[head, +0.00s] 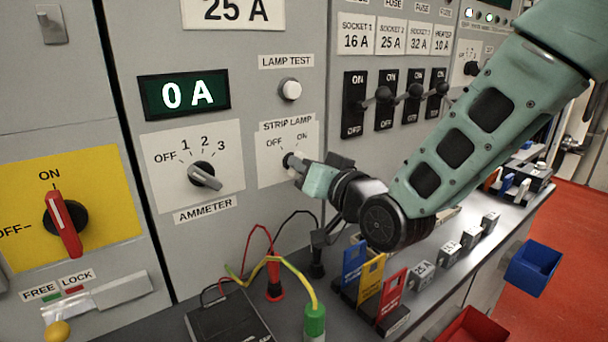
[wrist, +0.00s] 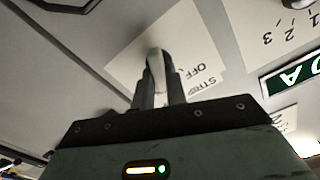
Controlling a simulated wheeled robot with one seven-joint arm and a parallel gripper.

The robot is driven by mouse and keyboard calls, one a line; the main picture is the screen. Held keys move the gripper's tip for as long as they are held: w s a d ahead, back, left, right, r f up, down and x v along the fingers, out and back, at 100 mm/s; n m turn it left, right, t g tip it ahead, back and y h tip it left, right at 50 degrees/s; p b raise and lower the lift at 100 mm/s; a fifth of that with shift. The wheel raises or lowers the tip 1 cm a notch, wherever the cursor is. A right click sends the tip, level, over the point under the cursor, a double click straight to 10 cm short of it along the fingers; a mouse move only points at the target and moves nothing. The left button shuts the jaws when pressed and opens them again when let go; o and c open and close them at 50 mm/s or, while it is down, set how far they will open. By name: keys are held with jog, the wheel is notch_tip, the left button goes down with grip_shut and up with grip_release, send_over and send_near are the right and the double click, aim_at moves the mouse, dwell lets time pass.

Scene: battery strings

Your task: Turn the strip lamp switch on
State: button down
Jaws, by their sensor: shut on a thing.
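The strip lamp switch (head: 288,158) is a small dark rotary knob on a white plate (head: 267,176) marked OFF and ON, on the grey panel. My gripper (head: 297,164) reaches it from the right, with its fingers at the knob. In the wrist view my gripper (wrist: 160,95) is shut on the switch's light-edged handle (wrist: 157,60), with a finger on each side. The OFF lettering shows beside it there. The fingers partly hide the knob, so I cannot tell its exact setting.
The ammeter knob (head: 204,176) is left of the plate, and the lamp test button (head: 290,89) is above it. Toggle switches (head: 384,95) stand to the right, near my arm. Below, the bench holds leads, a black meter (head: 228,318) and coloured cards (head: 371,277).

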jog(key=shift+f+m, duration=0.1)
jog(key=shift+m, duration=0.5)
jog(key=c, duration=1.4)
grip_release()
jog(key=shift+c, duration=0.2)
jog(key=shift+b, duration=0.3)
